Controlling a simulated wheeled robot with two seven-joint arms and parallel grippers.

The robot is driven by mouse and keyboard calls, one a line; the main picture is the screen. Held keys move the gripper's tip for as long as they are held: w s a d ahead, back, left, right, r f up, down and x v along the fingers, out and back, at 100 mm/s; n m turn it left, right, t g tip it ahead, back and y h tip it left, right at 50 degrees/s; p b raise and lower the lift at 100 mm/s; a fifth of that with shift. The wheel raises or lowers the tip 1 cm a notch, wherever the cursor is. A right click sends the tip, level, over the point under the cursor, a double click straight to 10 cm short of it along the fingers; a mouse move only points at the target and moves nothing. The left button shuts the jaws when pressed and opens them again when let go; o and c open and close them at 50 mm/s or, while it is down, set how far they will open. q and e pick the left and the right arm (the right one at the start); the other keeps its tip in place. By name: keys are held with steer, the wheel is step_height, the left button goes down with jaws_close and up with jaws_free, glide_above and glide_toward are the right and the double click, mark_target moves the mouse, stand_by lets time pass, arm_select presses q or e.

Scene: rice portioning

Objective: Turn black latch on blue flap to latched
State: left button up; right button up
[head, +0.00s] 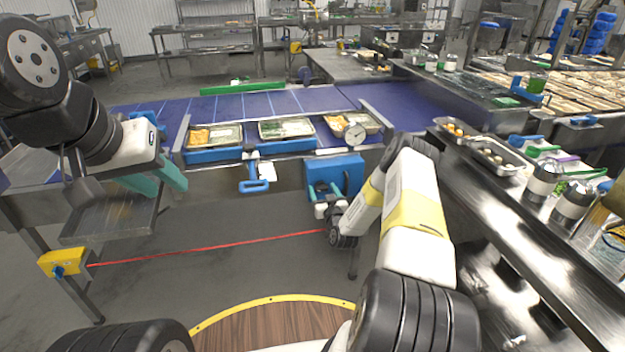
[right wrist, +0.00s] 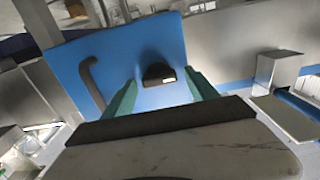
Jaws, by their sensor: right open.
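The blue flap (head: 332,172) hangs at the front of the conveyor, right of centre in the head view. It fills the upper middle of the right wrist view (right wrist: 120,60). The black latch (right wrist: 158,74) is a small dark knob on the flap, with a light mark on it. My right gripper (right wrist: 163,92) is open, with its green fingers on either side of the latch; I cannot tell whether they touch it. In the head view my right gripper (head: 330,200) is at the flap, partly hidden by its wrist. My left gripper (head: 158,182), with green fingers apart, is at the left, away from the flap.
A black curved handle (right wrist: 91,83) is on the flap, left of the latch. A blue-handled tool (head: 254,186) hangs left of the flap. A red cord (head: 210,248) crosses below. A steel counter with pans is right.

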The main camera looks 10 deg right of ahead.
steer(key=shift+c, duration=0.2)
steer(key=c, duration=1.3)
steer(key=shift+m, duration=0.4)
steer(key=m, duration=0.3)
steer(key=shift+d+m, duration=0.15)
steer(key=shift+m, duration=0.15)
steer(key=m, duration=0.4)
steer(key=shift+f+m, duration=0.15)
steer(key=shift+m, duration=0.15)
steer(key=m, duration=0.4)
steer(key=shift+m, duration=0.3)
steer(key=shift+f+m, duration=0.1)
steer(key=shift+m, duration=2.1)
